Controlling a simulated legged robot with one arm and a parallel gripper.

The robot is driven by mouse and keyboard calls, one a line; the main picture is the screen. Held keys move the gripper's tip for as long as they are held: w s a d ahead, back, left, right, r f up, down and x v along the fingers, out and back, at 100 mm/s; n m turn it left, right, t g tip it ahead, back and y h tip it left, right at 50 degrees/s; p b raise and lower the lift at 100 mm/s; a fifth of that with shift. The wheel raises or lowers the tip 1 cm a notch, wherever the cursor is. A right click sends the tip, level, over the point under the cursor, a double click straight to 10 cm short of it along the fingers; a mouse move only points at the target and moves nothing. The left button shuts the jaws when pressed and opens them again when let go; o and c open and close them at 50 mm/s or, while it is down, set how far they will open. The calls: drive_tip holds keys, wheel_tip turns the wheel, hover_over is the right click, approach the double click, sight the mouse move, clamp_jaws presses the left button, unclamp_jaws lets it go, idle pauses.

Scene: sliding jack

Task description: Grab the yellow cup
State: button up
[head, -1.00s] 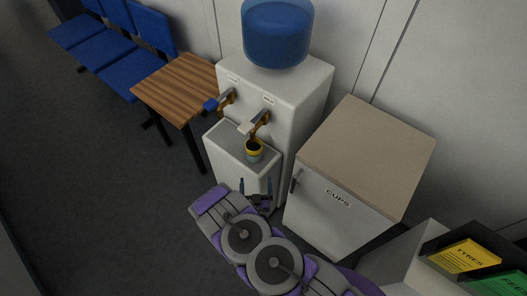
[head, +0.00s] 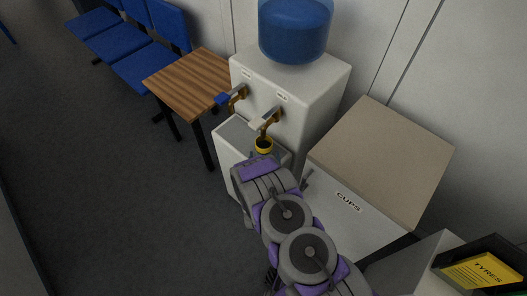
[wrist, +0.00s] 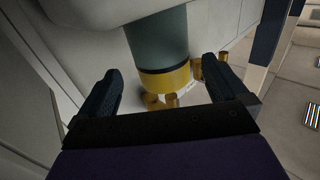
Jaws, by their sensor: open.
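My gripper (wrist: 163,70) is open, with a dark finger on either side of the cup and a gap on both sides. I cannot tell how deep the cup is between the fingers. In the head view the fingers are hidden behind my arm.
The white water dispenser (head: 292,83) carries a blue bottle (head: 294,30) and a blue-handled left tap (head: 232,95). A white cabinet marked CUPS (head: 345,225) stands close on the right. A wooden table (head: 190,80) and blue chairs (head: 150,65) are left. Open floor (head: 110,190) lies front left.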

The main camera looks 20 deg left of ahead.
sight(264, 141)
drive_tip(key=x, duration=0.1)
drive_tip(key=b+x, duration=0.1)
drive_tip(key=x, duration=0.2)
drive_tip(key=shift+w+a+f, duration=0.2)
drive_tip(key=shift+w+f, duration=0.15)
drive_tip(key=shift+f, duration=0.05)
drive_tip(key=shift+w+a+b, duration=0.2)
drive_tip(key=shift+w+b, duration=0.1)
drive_tip(key=shift+w, duration=0.15)
drive_tip(key=shift+c, duration=0.2)
drive_tip(key=c, duration=1.2)
drive_tip(key=shift+r, duration=0.15)
